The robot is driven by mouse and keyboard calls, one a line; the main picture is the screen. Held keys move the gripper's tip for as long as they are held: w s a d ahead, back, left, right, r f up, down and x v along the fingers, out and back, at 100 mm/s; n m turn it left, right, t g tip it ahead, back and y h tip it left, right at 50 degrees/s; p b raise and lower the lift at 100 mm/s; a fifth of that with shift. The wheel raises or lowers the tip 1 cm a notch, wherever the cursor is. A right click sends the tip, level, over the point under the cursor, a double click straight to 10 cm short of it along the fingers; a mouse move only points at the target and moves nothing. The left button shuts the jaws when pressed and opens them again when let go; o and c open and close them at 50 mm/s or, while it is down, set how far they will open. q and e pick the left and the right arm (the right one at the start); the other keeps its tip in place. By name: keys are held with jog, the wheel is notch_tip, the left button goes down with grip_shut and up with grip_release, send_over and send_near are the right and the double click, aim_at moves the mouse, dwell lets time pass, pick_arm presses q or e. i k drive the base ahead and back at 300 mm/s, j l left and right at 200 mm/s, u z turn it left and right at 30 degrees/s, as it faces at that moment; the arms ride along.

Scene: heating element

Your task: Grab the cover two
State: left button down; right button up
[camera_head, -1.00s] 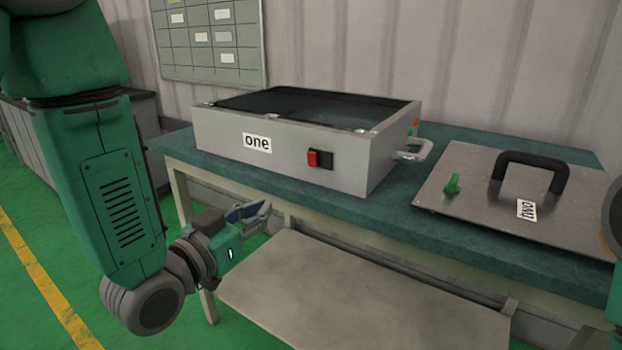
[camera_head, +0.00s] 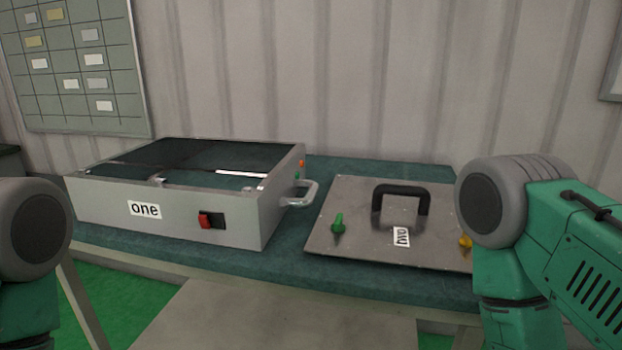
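The cover two (camera_head: 352,206) is a flat grey metal plate with a black arched handle (camera_head: 402,190) and a label reading "two" (camera_head: 401,237). A green knob (camera_head: 338,223) stands at its left and a yellow knob (camera_head: 465,241) at its right. It lies flat on the green table, and my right arm hides part of its right edge. My left and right arms show at the lower left and the right, but neither gripper is in the picture.
The grey box "one" (camera_head: 110,207) stands left of the cover, with a red switch (camera_head: 205,221) and a side handle (camera_head: 299,194) towards the cover. The green table (camera_head: 300,270) has a bare strip along its front. A corrugated wall (camera_head: 380,80) stands behind.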

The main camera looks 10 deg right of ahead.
aim_at(415, 224)
jog(key=j, duration=0.2)
jog(key=i+j+z, duration=0.1)
jog(key=z, duration=0.35)
jog(key=j+z, duration=0.3)
jog(key=z, duration=0.2)
